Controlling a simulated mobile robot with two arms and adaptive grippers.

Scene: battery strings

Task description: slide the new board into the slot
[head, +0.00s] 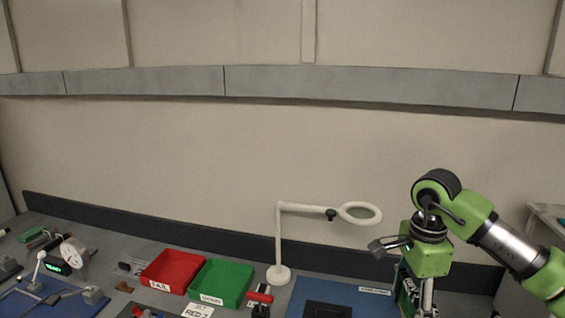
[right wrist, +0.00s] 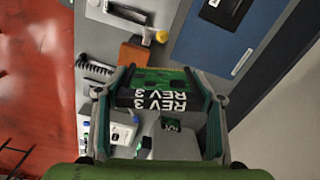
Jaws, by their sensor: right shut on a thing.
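A green board with a black strip reading "REV 3" (right wrist: 152,98) is between the fingers of my right gripper (right wrist: 158,88) in the right wrist view. That gripper is shut on the board. In the head view my right gripper (head: 424,300) points down at the lower right, over or beside the blue mat; the board (head: 407,288) shows as a dark green edge beside it. The board's lower part is hidden in the head view. I cannot make out the slot in either view. My left gripper is not in view.
On the bench are a red FAIL tray (head: 172,270), a green tray (head: 221,283), a white magnifier lamp (head: 279,240) and a blue mat (head: 300,292). A dark item (head: 328,309) lies on the mat. A dark upstand runs along the back.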

